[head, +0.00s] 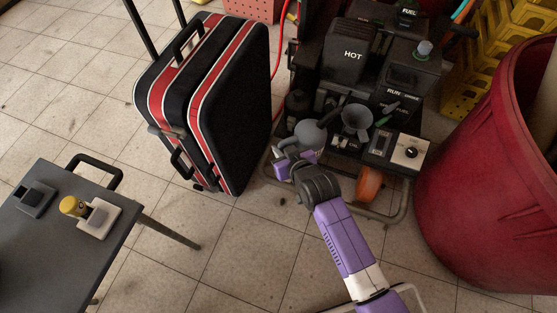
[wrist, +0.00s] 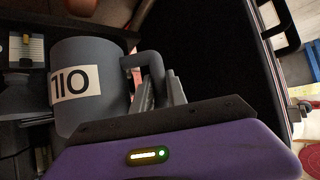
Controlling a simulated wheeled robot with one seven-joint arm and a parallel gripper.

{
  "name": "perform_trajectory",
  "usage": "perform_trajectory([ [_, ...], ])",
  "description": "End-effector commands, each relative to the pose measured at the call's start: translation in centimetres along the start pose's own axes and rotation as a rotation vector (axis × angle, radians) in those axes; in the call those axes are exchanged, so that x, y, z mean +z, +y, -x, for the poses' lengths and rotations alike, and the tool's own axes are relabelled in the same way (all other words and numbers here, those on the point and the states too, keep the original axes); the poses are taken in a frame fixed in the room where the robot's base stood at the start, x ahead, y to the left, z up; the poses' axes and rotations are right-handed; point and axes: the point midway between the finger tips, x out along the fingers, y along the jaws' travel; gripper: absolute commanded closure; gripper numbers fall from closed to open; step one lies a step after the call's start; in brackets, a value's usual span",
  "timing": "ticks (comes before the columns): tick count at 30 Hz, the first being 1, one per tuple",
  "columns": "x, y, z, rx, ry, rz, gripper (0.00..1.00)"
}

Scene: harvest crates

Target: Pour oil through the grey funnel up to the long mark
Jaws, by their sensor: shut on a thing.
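My gripper (head: 296,153) is shut on the handle of a grey jug (head: 309,134) at the front left of the black machine. In the wrist view the jug (wrist: 112,70) shows a pale label reading OIL upside down, and its handle (wrist: 153,68) runs between the fingers (wrist: 162,95). The grey funnel (head: 357,119) stands on the machine just right of the jug, with a small gap between them. No stream of oil shows. The oil inside the jug is hidden. The long mark cannot be made out.
The machine (head: 346,52) has a HOT housing and a pale dial panel (head: 408,151). A black and red suitcase (head: 232,110) stands left, a red bin (head: 490,190) right. A grey table (head: 75,235) bears a yellow-capped item (head: 73,206). Tiled floor between is clear.

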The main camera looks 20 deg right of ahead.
Motion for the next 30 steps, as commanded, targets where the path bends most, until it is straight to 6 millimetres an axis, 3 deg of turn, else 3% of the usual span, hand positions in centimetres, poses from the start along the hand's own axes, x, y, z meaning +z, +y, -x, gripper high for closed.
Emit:
perform_trajectory([
  [3, 1.3, -0.2, -1.9, -0.005, 0.005, 0.009, 1.00],
  [8, 1.6, -0.3, -2.6, -0.009, 0.004, 0.010, 1.00],
  [30, -0.5, -0.1, -1.2, -0.110, 0.002, -0.135, 1.00],
])
